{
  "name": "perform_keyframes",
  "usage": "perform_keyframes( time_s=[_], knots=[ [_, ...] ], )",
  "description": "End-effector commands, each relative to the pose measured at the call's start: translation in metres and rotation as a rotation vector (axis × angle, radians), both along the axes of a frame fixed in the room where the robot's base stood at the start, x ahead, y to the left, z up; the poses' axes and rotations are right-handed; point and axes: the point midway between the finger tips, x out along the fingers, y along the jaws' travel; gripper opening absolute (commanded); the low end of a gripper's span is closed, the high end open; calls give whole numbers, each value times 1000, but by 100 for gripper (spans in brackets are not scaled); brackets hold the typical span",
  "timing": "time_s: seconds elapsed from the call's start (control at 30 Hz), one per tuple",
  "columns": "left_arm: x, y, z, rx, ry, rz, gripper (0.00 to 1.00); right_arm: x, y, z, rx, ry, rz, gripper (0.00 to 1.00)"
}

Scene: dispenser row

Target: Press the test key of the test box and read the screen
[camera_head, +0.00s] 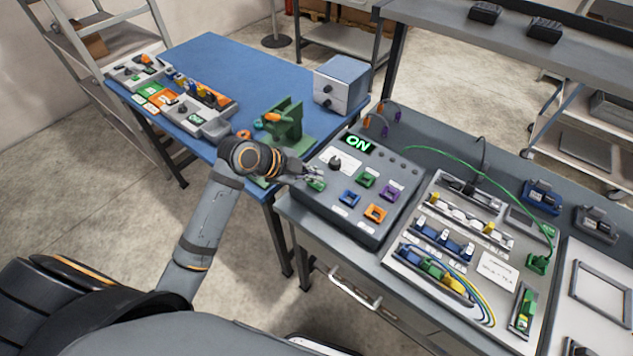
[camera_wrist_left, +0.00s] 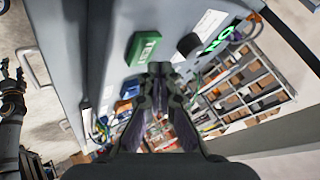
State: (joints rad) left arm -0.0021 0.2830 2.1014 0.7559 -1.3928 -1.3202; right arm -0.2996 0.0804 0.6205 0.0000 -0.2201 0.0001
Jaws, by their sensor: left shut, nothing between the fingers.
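The grey test box (camera_head: 350,222) stands at the left end of the grey bench. Its screen (camera_head: 357,144) reads ON in green; it also shows in the wrist view (camera_wrist_left: 218,42). The green test key (camera_head: 316,185) is on the box's near-left part, partly hidden by my gripper in the head view. In the wrist view the test key (camera_wrist_left: 143,48) is in plain sight. My left gripper (camera_head: 316,174) is shut and empty, its tips close by the key. I cannot tell whether they touch it. A dark part, seemingly my right gripper (camera_wrist_left: 12,85), shows at the wrist view's left edge.
The box also carries a black knob (camera_head: 335,162) and blue, orange, purple and green sockets. A wired connector panel (camera_head: 480,245) lies to its right. A blue table (camera_head: 235,70) with a green stand (camera_head: 285,122) and a grey box (camera_head: 342,84) is at the left.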

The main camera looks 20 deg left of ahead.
Motion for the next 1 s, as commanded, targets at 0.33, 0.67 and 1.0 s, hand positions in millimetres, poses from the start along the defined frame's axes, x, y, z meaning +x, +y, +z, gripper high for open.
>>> perform_keyframes(
  time_s=[0.33, 0.67, 1.0],
  knots=[
    [0, 0, 0, 0, 0, 0, 0, 0, 0, 0, 0, 0, 0, 57],
    [0, 0, -9, 0, 1, -1, 0, 0, 0, -6, 0, 1, 0, 57],
    [0, 0, -9, 0, 0, 0, 0, 0, 0, -5, 0, 1, 0, 57]
  ],
)
